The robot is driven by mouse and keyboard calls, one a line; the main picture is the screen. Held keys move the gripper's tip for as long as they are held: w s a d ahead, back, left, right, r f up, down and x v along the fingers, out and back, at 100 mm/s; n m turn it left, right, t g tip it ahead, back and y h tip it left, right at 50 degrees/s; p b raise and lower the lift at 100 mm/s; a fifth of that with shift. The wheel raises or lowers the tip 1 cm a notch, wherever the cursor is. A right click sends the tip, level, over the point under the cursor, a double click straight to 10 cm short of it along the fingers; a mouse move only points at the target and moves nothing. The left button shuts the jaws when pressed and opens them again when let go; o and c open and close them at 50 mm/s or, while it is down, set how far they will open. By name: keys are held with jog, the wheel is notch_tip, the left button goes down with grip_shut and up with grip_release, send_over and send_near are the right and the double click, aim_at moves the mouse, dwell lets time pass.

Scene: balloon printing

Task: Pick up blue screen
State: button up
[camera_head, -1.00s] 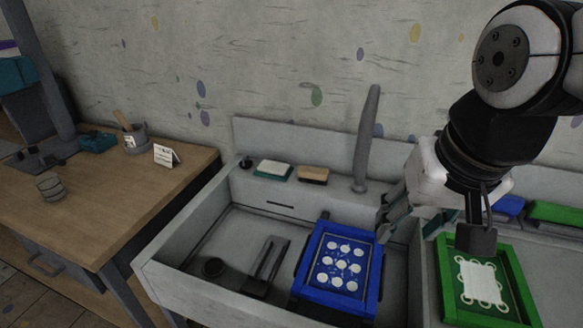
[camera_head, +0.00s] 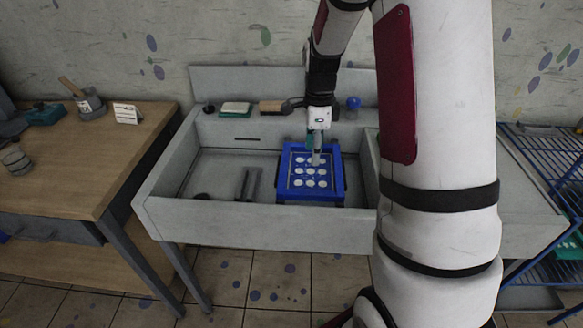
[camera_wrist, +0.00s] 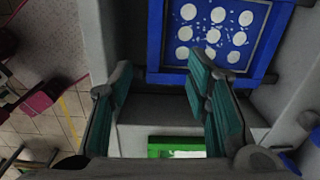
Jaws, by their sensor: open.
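The blue screen (camera_head: 309,183) is a blue frame with several white dots, lying in the sink basin toward its right side. It also shows in the wrist view (camera_wrist: 215,35), at the top, beyond the fingers and right of centre. My gripper (camera_head: 315,152) is over the far part of the screen in the head view and hides a little of it. In the wrist view my gripper (camera_wrist: 160,88) has its two teal-padded fingers wide apart with nothing held between them. The screen appears apart from the fingers there.
The grey sink (camera_head: 275,235) has walls around the screen. A sponge (camera_head: 235,108) and brush (camera_head: 271,107) lie on its back ledge. A wooden table (camera_head: 75,165) stands left, a blue rack (camera_head: 548,165) right. A green-framed thing (camera_wrist: 160,151) shows low in the wrist view. My arm hides the sink's right side.

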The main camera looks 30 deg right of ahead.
jog(key=f, duration=0.2)
send_over(310, 192)
jog(key=shift+m, duration=0.4)
jog(key=f, duration=0.7)
jog(key=shift+w+d+f, duration=0.15)
jog(key=shift+d+f, duration=0.2)
jog(key=shift+f, duration=0.05)
jog(key=shift+s+a+f+p, duration=0.15)
jog(key=shift+f+p, duration=0.1)
jog(key=shift+f, duration=1.05)
jog(key=shift+s+a+f+p, duration=0.15)
jog(key=shift+f+p, duration=0.1)
jog(key=shift+f, duration=1.05)
jog(key=shift+w, duration=0.1)
jog(key=shift+c, duration=0.5)
grip_shut()
